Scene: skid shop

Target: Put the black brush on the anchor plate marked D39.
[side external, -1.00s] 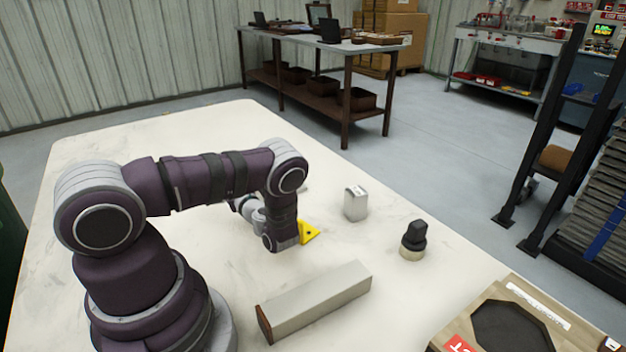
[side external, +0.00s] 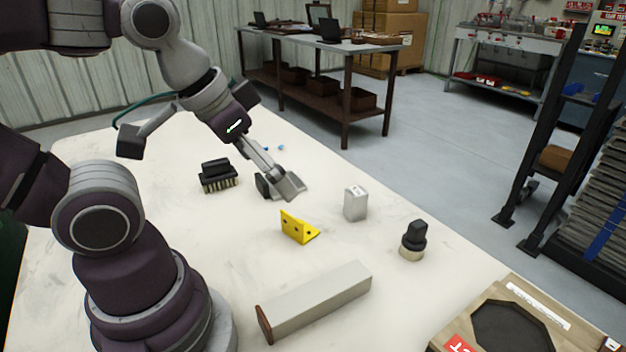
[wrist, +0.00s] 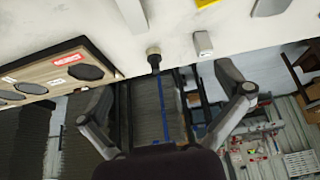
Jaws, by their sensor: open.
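A black brush (side external: 218,178) with a block body and pale bristles stands bristles down on the white table, toward the back left. My gripper (side external: 277,187) is open and empty, to the right of the brush and apart from it. Its two spread fingers also show in the wrist view (wrist: 165,100). A wooden board with dark octagonal plates lies at the table's front right. One plate (side external: 515,327) shows in the side view; several show in the wrist view, the nearest beside a red label (wrist: 70,72). The plate markings are too small to read, so I cannot tell which is D39.
A yellow bracket (side external: 297,228), a grey block (side external: 355,204) and a black knob-topped piece with a tan base (side external: 412,243) stand mid-table. A long pale bar (side external: 315,302) lies in front. Two small blue bits (side external: 281,147) lie behind my gripper.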

